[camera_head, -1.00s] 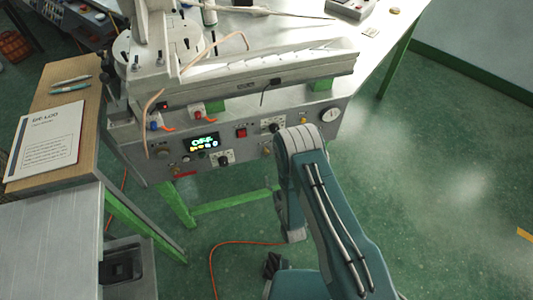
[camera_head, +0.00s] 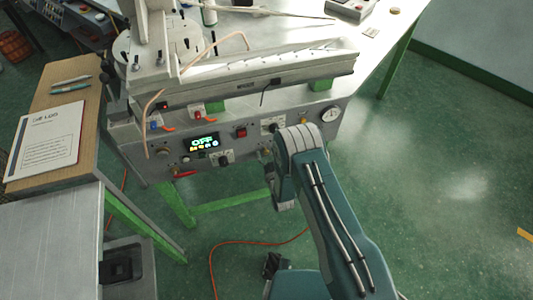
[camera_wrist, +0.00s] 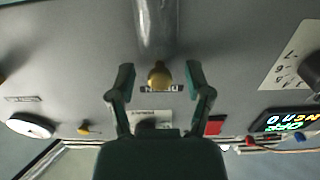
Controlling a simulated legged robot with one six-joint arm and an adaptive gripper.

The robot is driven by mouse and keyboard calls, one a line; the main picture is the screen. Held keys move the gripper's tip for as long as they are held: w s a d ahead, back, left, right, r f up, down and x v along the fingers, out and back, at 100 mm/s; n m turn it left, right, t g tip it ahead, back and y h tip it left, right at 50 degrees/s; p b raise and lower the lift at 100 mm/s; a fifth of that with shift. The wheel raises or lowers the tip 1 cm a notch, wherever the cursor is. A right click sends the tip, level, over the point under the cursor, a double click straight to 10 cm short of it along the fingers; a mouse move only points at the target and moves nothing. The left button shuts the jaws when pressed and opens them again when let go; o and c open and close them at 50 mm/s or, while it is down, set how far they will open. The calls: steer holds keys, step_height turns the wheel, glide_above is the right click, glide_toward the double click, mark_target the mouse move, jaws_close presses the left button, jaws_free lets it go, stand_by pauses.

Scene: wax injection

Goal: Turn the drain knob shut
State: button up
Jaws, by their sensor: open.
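A round brass knob (camera_wrist: 159,77) shows in the wrist view, in front of the grey panel face with a small label behind it. Its label is too small and partly hidden to read surely. My gripper (camera_wrist: 160,72) is open, with one dark green finger on each side of the knob and a gap on both sides. No contact shows. A bright metal cylinder (camera_wrist: 155,28) lies beyond the knob, at the top of that view. In the head view my arm covers part of the front panel (camera_head: 230,170), and my fingertips are hidden.
The panel carries a lit display (camera_head: 203,142) reading OFF, a red switch (camera_head: 241,132) and a round gauge (camera_head: 331,114). The gauge also shows in the wrist view (camera_wrist: 30,126). A wooden side table (camera_head: 85,110) with a paper stands at left. Green floor lies open at right.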

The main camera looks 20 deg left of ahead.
jaws_close()
steer(key=m, duration=0.4)
steer(key=shift+m, duration=0.3)
steer(key=m, duration=0.4)
steer(key=shift+m, duration=0.3)
steer(key=m, duration=0.4)
steer(key=shift+m, duration=2.4)
steer(key=shift+d, duration=0.1)
steer(key=shift+f, duration=0.1)
